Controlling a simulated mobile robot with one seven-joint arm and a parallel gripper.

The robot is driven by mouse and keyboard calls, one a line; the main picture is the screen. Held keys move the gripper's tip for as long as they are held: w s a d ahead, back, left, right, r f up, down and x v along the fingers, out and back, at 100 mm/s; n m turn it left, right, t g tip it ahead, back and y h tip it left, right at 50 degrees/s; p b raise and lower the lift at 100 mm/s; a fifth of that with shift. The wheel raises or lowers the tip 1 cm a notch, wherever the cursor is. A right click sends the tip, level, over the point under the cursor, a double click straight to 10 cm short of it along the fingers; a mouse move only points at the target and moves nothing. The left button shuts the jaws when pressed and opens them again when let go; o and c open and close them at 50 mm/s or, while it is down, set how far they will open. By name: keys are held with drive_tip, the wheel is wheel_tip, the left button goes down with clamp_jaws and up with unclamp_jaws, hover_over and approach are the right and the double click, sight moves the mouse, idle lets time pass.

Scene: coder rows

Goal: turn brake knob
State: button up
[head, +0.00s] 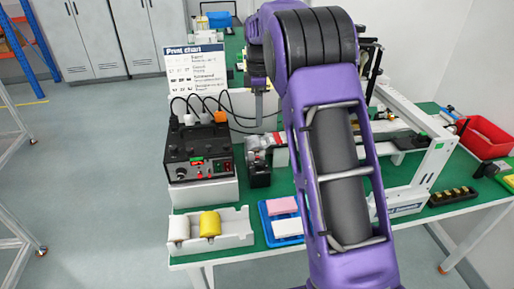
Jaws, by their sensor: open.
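A black control box (198,150) stands on a white block at the left of the green bench. Its front has small controls, with orange-red and green spots, and plugs and cables on top. A small black device (258,165) stands just right of it. I cannot tell which small part is the brake knob. My purple arm rises across the middle right of the head view and bends at the top. It covers much of the bench behind it. I cannot make out my gripper; its fingers do not show clearly.
A white tray (237,240) with a white and a yellow roll lies at the front left. A blue tray (267,228) holds pink and white blocks. A white frame (432,165) and a red bin (487,135) are at the right.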

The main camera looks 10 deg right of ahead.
sight(259, 162)
wheel_tip(259, 162, down, 18)
drive_tip(key=shift+s+r+b, duration=0.15)
drive_tip(key=shift+r+b, duration=0.1)
drive_tip(key=shift+b, duration=0.4)
clamp_jaws()
